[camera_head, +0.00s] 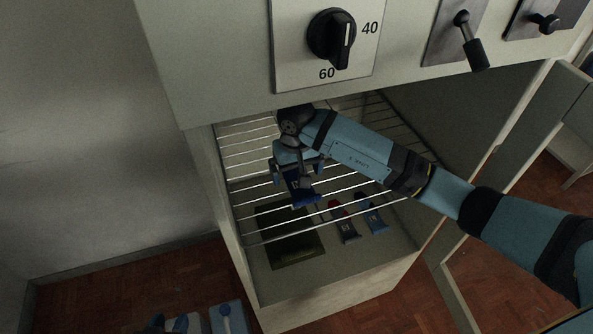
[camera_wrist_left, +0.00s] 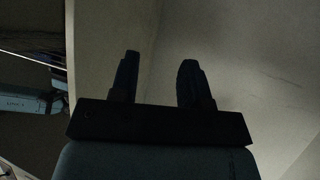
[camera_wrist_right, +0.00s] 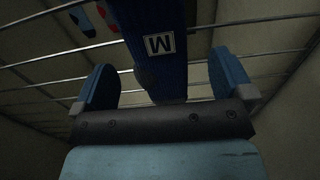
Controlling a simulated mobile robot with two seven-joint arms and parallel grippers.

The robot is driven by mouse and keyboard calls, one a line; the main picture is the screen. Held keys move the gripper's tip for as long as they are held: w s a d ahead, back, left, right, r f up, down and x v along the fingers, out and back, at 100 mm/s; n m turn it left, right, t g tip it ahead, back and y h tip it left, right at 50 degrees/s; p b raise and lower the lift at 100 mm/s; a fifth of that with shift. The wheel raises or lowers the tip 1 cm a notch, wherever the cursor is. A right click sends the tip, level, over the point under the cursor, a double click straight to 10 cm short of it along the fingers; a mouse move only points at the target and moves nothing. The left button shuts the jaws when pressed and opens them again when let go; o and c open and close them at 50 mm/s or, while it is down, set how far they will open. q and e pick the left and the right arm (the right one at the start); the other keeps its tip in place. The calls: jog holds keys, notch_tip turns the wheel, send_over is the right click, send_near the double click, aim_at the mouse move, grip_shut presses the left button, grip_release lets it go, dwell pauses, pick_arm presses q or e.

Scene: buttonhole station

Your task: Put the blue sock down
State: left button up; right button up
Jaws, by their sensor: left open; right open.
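A dark blue sock (camera_head: 302,192) with a small white tag lies at the wire rack (camera_head: 262,222) inside the cabinet. My right gripper (camera_head: 298,172) is open right over it. My left gripper (camera_wrist_left: 158,80) is open and empty in the left wrist view, facing a bare pale surface.
Below the rack, a dark square (camera_head: 290,248), a red-and-dark sock (camera_head: 344,224) and a lighter blue sock (camera_head: 371,214) lie on the cabinet floor. The cabinet front above bears a dial (camera_head: 332,38) and a lever (camera_head: 470,42). An open door frame stands at right.

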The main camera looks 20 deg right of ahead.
aim_at(296, 178)
notch_tip(296, 178, up, 7)
dwell(0.3)
jog(key=shift+a, duration=0.1)
